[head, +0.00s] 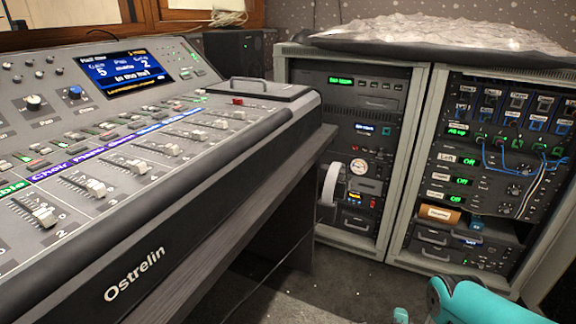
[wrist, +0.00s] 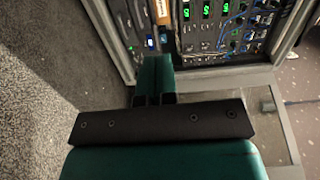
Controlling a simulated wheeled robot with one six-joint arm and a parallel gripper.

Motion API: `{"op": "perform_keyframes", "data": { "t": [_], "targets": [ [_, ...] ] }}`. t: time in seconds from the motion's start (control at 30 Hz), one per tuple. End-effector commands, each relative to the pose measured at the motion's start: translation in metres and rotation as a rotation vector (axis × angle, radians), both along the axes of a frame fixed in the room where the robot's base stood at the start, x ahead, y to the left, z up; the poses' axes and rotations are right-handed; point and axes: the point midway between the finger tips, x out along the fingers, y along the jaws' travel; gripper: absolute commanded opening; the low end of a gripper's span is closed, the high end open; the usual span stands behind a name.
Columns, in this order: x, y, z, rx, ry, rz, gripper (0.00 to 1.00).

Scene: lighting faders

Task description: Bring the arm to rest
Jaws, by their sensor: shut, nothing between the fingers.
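My gripper (wrist: 154,76) shows in the wrist view, its two teal fingers together with nothing between them beyond the dark crossbar. It points toward the lower part of an equipment rack (wrist: 118,52) and appears clear of it. In the head view, part of my teal arm enters at the lower right, in front of the right rack (head: 412,165). A small teal piece shows at the bottom edge there; I cannot tell which part of me it is. The mixing console (head: 185,228), labelled Ostrelin, stands at the left, apart from the visible arm.
The console carries several faders and a lit screen (head: 125,72). A left rack (head: 290,72) stands beside the right one, with a crumpled cover (head: 440,32) on top. Patch cables (head: 490,160) hang on the right rack. Dark carpet (head: 335,275) between console and racks looks clear.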

Motion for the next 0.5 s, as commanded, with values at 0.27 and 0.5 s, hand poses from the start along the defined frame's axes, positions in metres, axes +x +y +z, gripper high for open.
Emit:
{"op": "perform_keyframes", "data": {
  "t": [0.27, 0.5],
  "targets": [
    [0.037, 0.017, 0.026, -0.024, 0.027, 0.104, 0.00],
    [0.087, 0.051, 0.072, -0.073, 0.068, 0.282, 0.00]
  ]
}}
